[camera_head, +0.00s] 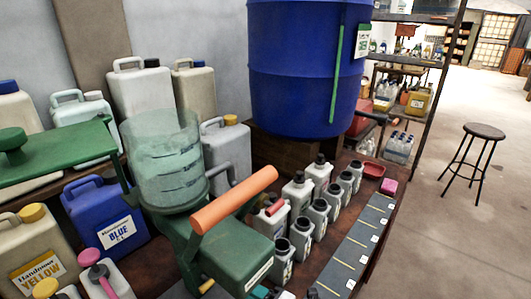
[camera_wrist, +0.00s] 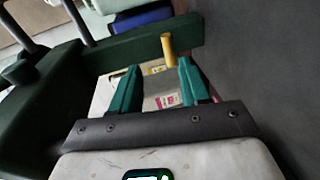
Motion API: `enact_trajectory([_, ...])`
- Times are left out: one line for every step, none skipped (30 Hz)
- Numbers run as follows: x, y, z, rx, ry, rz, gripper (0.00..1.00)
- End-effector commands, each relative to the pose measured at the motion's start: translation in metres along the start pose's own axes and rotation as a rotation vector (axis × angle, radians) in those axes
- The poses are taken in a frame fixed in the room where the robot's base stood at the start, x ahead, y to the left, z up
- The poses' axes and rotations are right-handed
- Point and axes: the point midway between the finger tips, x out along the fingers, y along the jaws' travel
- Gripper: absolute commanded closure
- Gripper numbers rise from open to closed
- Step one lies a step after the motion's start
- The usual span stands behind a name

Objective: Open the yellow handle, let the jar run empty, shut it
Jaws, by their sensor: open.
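The jar (camera_head: 165,165) is a clear, pale green-tinted vessel with dark level marks. It stands upright on a green machine (camera_head: 235,250) with a thick orange lever. I cannot tell how much liquid the jar holds. The yellow handle (camera_head: 206,286) is a small peg low on the machine's front. In the wrist view the yellow handle (camera_wrist: 168,50) sticks out from a green bar. My gripper (camera_wrist: 158,72) is open, its teal fingers apart and empty. The handle appears just beyond the fingertips, between them in the picture; contact does not show.
A large blue barrel (camera_head: 305,70) stands behind. Several jugs crowd the left, including a blue one (camera_head: 103,220). Several small grey bottles (camera_head: 301,238) stand right of the machine, close by. Open floor with a stool (camera_head: 484,132) lies farther right.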

Motion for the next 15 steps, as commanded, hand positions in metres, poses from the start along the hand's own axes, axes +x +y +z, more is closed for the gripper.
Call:
enact_trajectory([-0.005,0.008,0.008,0.019,-0.051,0.032,0.54])
enact_trajectory([-0.009,0.014,0.015,0.036,-0.093,0.058,0.54])
enact_trajectory([-0.017,0.023,0.026,0.063,-0.159,0.096,0.54])
enact_trajectory([-0.025,0.029,0.036,0.089,-0.216,0.128,0.54])
enact_trajectory([-0.035,0.036,0.047,0.119,-0.276,0.16,0.54])
enact_trajectory([-0.049,0.043,0.061,0.163,-0.36,0.203,0.54])
enact_trajectory([-0.061,0.048,0.072,0.198,-0.423,0.233,0.54])
enact_trajectory([-0.074,0.05,0.082,0.236,-0.486,0.261,0.54])
enact_trajectory([-0.093,0.053,0.095,0.288,-0.567,0.296,0.54])
enact_trajectory([-0.107,0.053,0.103,0.33,-0.627,0.319,0.54])
enact_trajectory([-0.122,0.052,0.111,0.373,-0.686,0.341,0.54])
enact_trajectory([-0.142,0.049,0.121,0.432,-0.764,0.365,0.54])
enact_trajectory([-0.157,0.046,0.127,0.477,-0.821,0.381,0.54])
enact_trajectory([-0.172,0.042,0.132,0.526,-0.877,0.395,0.54])
enact_trajectory([-0.192,0.035,0.137,0.59,-0.948,0.41,0.54])
